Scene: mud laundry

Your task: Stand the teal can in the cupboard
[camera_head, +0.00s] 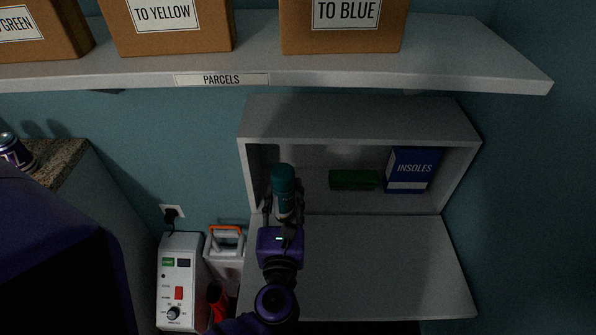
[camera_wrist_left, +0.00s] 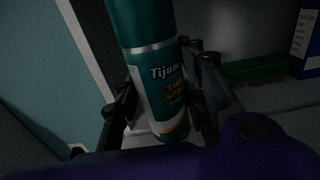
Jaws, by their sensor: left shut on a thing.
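The teal can (camera_head: 283,180) is upright or nearly so at the left side of the open cupboard (camera_head: 360,122). It also shows in the left wrist view (camera_wrist_left: 150,55), with a silver band and a label. My left gripper (camera_head: 284,212) is shut on the lower part of the can, with a finger on either side. The gripper is at the front of the cupboard opening. Whether the can's base touches the cupboard floor cannot be told. My right gripper is not in view.
In the cupboard, a green item (camera_head: 353,180) and a blue INSOLES box (camera_head: 412,169) stand to the right. The parcels shelf (camera_head: 430,70) with boxes hangs above. A pale surface (camera_head: 370,265) in front of the cupboard is clear. A can (camera_head: 14,152) stands on the left counter.

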